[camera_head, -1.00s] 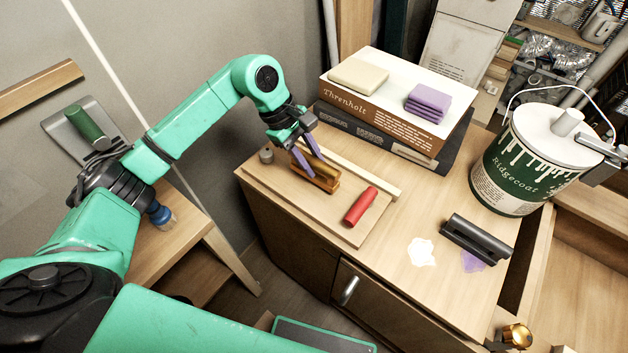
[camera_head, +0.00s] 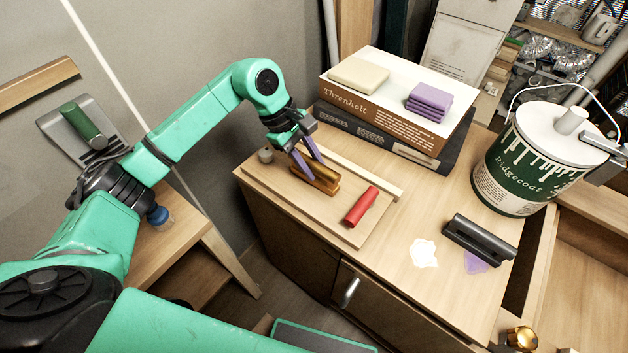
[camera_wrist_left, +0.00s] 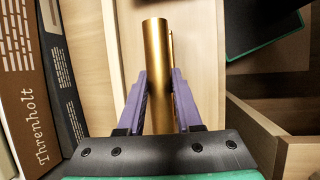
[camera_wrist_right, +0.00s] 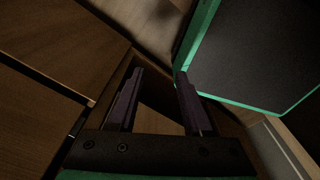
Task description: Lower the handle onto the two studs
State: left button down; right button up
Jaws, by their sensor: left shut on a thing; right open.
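A gold, bar-shaped handle (camera_head: 322,184) is over the wooden board on the cabinet top in the head view. In the left wrist view it is a gold cylinder (camera_wrist_left: 156,70) between the purple fingers. My left gripper (camera_head: 309,162) is shut on it from above. A second thin gold edge (camera_wrist_left: 170,50) shows beside the cylinder; I cannot tell whether it is a separate part. The two studs cannot be made out, and any contact below the handle is hidden. My right gripper (camera_wrist_right: 157,90) is open and empty in the right wrist view, and is out of the head view.
A paint can (camera_head: 515,180) and a dark grey tool (camera_head: 478,240) are to the right.

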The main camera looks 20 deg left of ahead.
pick_arm(q)
jog(key=shift+f, duration=0.2)
jog(key=c, duration=0.5)
grip_release()
jog(key=shift+a+r+b, duration=0.25)
jog(key=shift+r+b, duration=0.05)
jog(key=shift+r, duration=0.15)
jog(key=b+v, duration=0.1)
jog(key=v, duration=1.2)
jog(key=shift+r, duration=0.25)
